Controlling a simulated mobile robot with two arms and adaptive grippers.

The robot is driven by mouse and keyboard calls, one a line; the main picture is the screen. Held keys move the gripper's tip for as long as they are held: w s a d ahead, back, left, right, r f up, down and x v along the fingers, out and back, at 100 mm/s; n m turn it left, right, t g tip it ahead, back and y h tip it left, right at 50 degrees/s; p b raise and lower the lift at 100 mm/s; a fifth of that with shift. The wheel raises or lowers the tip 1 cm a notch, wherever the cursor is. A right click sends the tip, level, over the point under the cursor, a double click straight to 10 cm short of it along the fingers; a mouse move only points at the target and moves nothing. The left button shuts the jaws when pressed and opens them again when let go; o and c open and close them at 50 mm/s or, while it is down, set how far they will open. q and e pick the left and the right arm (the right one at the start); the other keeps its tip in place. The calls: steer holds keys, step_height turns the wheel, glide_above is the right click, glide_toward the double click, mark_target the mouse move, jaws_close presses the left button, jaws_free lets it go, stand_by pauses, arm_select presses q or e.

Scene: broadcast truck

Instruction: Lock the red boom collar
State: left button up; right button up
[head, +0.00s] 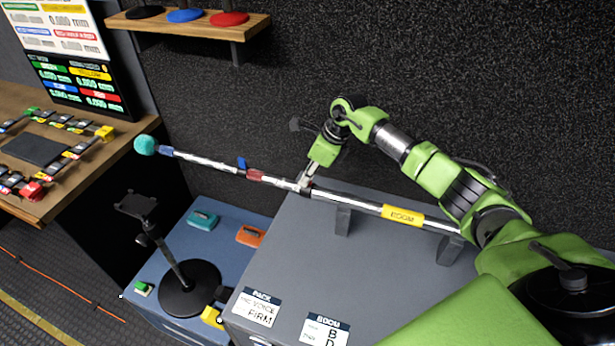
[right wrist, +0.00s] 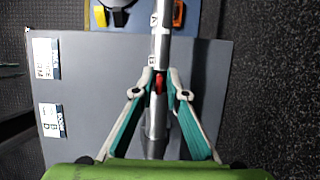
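The boom pole (head: 345,202) lies slantwise across the grey case, with a teal ball (head: 145,145) at its far left end. A red collar (head: 255,175) sits on the pole beside a blue collar part (head: 241,163). My right gripper (head: 304,187) reaches down to the pole, right of the red band. In the right wrist view its fingertips (right wrist: 161,82) stand close on either side of the pole, with a small red part (right wrist: 159,84) between them. Whether they press on it, I cannot tell. My left gripper is not in view.
The grey case (head: 300,255) carries the pole on supports (head: 343,220). A black round-based stand (head: 188,287) stands on the blue surface at left, near teal (head: 202,218) and orange (head: 250,236) items. A wooden shelf (head: 188,24) hangs on the dark wall above.

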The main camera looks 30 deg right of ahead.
stand_by(0.3)
steer(key=shift+d+r, duration=0.1)
steer(key=shift+r, duration=0.1)
steer(key=v, duration=1.1)
steer(key=shift+s+r, duration=0.15)
steer(key=shift+r, duration=0.1)
steer(key=shift+d, duration=0.1)
